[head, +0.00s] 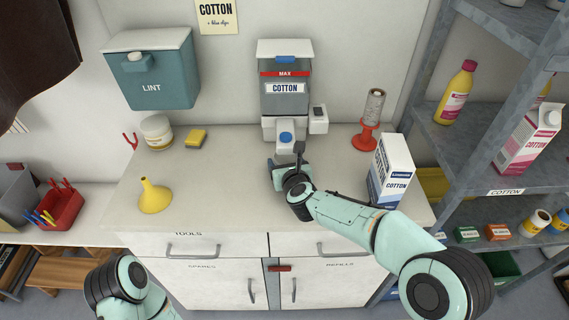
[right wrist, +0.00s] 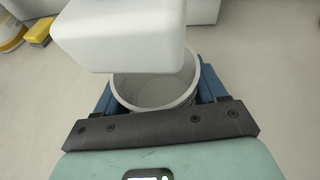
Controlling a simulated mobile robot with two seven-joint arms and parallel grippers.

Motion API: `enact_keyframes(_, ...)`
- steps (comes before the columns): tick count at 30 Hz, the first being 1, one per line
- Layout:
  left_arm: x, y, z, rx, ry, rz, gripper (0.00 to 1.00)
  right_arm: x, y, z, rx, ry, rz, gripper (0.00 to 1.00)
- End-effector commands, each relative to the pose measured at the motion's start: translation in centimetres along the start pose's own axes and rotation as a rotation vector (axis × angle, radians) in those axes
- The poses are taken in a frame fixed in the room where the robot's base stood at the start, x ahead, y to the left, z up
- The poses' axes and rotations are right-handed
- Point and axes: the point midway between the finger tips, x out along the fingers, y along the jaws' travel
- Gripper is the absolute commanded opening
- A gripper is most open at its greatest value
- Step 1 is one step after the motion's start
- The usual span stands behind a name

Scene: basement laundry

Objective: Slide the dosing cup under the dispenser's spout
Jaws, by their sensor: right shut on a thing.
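The dispenser (head: 285,88), labelled COTTON, stands against the wall at the back of the counter. Its white spout block (head: 285,138) with a blue button juts forward. My right gripper (head: 280,165) is at the counter just in front of and below that block. In the right wrist view, its blue fingers are shut on the sides of a round, pale, empty-looking dosing cup (right wrist: 153,92). The white block (right wrist: 120,35) overlaps the far part of the cup's mouth there; the near part shows open. The cup is mostly hidden in the head view. My left gripper is out of view.
A COTTON carton (head: 391,172) and a red-based stand (head: 366,138) are to the right. A yellow funnel (head: 154,196), sponge (head: 195,138) and jar (head: 157,132) are to the left. The counter between funnel and gripper is clear.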

Motion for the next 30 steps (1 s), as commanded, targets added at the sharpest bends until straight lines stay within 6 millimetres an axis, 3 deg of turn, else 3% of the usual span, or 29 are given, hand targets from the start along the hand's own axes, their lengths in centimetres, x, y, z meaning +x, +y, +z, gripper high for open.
enact_keyframes(3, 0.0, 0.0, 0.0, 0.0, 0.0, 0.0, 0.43, 0.0, 0.0, 0.0, 0.0, -0.001, 0.0, 0.41)
enact_keyframes(4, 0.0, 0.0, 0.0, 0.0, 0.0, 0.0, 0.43, 0.0, 0.0, 0.0, 0.0, -0.001, 0.0, 0.77)
enact_keyframes(6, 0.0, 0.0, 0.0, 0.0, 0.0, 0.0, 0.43, 0.0, 0.0, 0.0, 0.0, 0.0, 0.0, 1.0)
enact_keyframes(17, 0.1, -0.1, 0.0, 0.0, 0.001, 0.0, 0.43, -0.8, 0.0, 0.0, 0.0, -0.001, 0.0, 1.0)
enact_keyframes(30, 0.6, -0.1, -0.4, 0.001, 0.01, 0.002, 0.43, -10.0, -0.1, 0.1, -0.001, -0.003, 0.0, 1.0)
